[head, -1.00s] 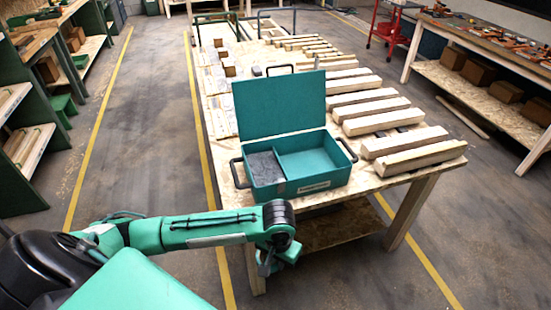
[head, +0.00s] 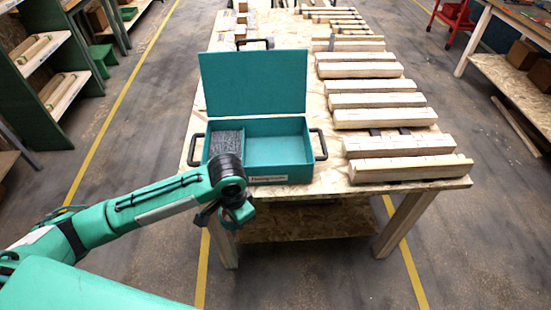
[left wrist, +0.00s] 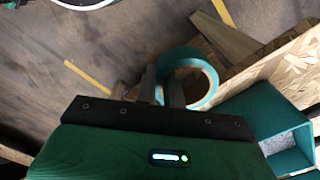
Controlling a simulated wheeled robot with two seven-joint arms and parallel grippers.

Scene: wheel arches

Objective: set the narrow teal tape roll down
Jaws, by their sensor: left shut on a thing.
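The teal tape roll (left wrist: 209,92) shows in the left wrist view as a ring with a pale inner face. My left gripper (left wrist: 163,88) is shut on its rim, with one finger seeming to lie inside the ring. In the head view my left gripper (head: 232,217) hangs off the near edge of the workbench (head: 325,180), in front of the teal case; the roll is hard to make out there. My right gripper is in neither view.
The open teal case (head: 278,152) stands at the bench's near left, lid up, its left compartment grey-lined and its right one empty. Wooden beams (head: 385,118) lie along the bench's right side. Bare bench shows just right of the case. Shelves (head: 45,75) stand far left.

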